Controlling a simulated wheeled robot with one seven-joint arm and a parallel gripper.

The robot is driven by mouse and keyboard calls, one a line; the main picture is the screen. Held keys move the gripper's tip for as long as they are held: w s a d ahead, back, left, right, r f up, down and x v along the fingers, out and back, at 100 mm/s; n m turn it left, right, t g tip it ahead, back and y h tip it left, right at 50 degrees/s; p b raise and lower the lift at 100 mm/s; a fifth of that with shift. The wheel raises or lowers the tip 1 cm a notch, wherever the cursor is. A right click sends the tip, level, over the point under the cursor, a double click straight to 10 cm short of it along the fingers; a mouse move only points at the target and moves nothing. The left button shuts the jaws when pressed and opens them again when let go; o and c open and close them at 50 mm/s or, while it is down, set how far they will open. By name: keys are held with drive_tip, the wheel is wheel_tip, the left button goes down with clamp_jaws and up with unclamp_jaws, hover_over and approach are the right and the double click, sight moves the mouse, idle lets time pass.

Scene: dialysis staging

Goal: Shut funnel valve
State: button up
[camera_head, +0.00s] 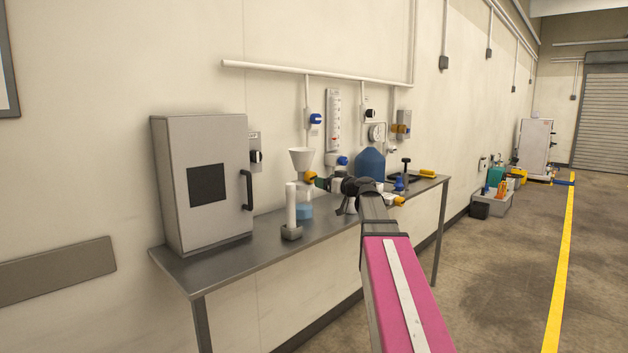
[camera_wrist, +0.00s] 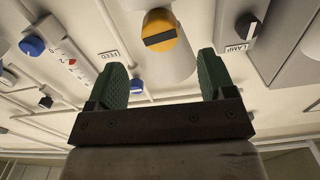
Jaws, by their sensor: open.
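The white funnel (camera_head: 301,158) stands above the bench, with a yellow valve knob (camera_head: 310,177) on its lower part. In the wrist view the yellow knob (camera_wrist: 160,32) is round with a dark bar lying nearly crosswise, on a white cylindrical body (camera_wrist: 163,70). My gripper (camera_head: 322,183) is just right of the knob in the head view. In the wrist view my gripper (camera_wrist: 161,62) has its two green fingers apart, and the knob sits centred just beyond the fingertips. I see no contact. The gripper is open and empty.
A steel bench (camera_head: 255,252) carries a grey cabinet (camera_head: 203,190), a white upright tube (camera_head: 291,205) and a blue jug (camera_head: 370,164). Wall fittings include a blue knob (camera_head: 316,118) and a black knob marked LAMP (camera_wrist: 245,28).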

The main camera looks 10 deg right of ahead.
sight(311, 177)
drive_tip(key=x, duration=0.7)
drive_tip(key=c, duration=0.9)
